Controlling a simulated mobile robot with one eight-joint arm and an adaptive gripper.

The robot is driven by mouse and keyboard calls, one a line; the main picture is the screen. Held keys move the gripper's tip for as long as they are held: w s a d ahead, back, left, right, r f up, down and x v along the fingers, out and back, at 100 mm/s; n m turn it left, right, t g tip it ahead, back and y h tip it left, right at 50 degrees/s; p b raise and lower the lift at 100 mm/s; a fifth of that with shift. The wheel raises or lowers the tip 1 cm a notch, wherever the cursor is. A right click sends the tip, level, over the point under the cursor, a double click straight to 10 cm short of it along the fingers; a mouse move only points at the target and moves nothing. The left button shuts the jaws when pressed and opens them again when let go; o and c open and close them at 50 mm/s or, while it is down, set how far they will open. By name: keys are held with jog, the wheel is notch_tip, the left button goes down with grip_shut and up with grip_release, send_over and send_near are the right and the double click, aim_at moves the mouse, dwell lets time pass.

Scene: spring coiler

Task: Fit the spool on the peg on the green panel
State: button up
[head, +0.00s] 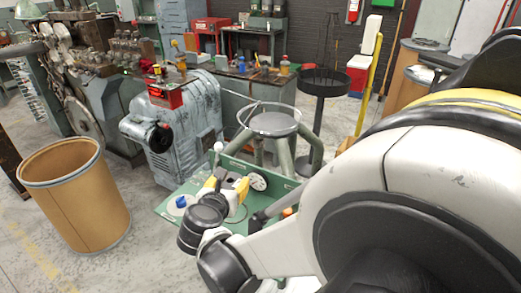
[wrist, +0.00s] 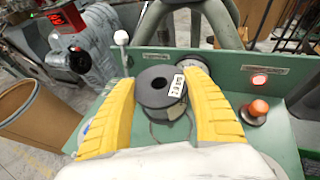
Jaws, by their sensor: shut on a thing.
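My gripper (wrist: 160,79) has its yellow fingers shut on a black spool (wrist: 153,98), one finger on each side. The spool has a central hole and a white printed label facing right. Grey wire loops below it. The spool is in front of the upright part of the green panel (wrist: 227,73); I cannot tell whether it touches the panel's flat part. In the head view my gripper (head: 232,185) is over the green panel (head: 160,209), and my arm comes in from the right. I cannot make out the peg in either view.
A round gauge (head: 258,179) is on the upright panel, partly behind the spool in the wrist view. A white ball-topped lever (wrist: 121,38) stands left, an orange knob (wrist: 259,107) and lit red lamp (wrist: 259,81) right. A blue-topped item (head: 181,201) is on the panel's left.

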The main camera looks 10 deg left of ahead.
jog(key=shift+f+b, duration=1.75)
jog(key=shift+f, duration=0.75)
jog(key=shift+f, duration=1.65)
jog(key=o, duration=1.5)
jog(key=shift+s, duration=0.1)
